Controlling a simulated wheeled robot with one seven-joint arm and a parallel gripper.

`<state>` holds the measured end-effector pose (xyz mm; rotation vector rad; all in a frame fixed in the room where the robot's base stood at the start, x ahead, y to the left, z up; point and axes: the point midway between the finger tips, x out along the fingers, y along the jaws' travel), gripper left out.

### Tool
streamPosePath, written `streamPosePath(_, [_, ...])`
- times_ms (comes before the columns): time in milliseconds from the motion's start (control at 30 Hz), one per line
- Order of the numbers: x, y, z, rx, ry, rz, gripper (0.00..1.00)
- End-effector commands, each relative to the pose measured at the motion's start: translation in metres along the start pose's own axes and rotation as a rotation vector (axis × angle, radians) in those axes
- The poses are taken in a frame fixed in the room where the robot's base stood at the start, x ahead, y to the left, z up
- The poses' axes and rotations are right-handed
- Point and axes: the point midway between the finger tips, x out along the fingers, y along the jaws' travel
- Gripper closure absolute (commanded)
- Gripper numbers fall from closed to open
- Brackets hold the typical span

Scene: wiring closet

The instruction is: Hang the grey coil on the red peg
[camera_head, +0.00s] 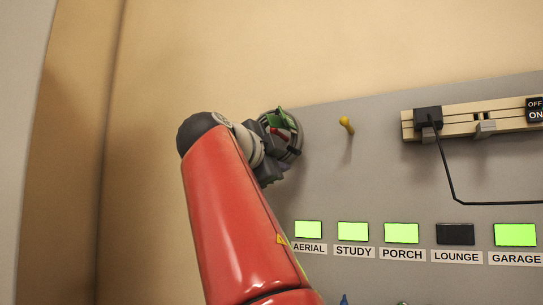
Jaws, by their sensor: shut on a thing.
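The grey coil (297,137) is a dark grey ring at the upper left of the grey board, partly hidden behind my gripper. My gripper (277,148) is at the coil's left side and shut on it. The red peg (279,133) shows as a small red piece within the coil's outline. I cannot tell whether the coil is around the peg or in front of it. A small green piece (283,117) shows at the top of the coil. My red arm comes up from below and hides the board's left edge there.
A yellow peg (346,124) is bare, to the right of the coil. Further right is a beige power strip (470,121) with a black plug (428,117) and hanging cable. Below runs a row of labelled panels, several lit green, with LOUNGE (455,234) dark.

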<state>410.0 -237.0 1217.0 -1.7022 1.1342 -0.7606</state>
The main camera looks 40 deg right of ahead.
Motion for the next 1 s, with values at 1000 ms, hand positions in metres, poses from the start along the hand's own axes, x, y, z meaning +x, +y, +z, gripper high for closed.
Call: streamPosePath(1000, [0.031, 0.016, 0.007, 0.001, 0.000, -0.001, 1.00])
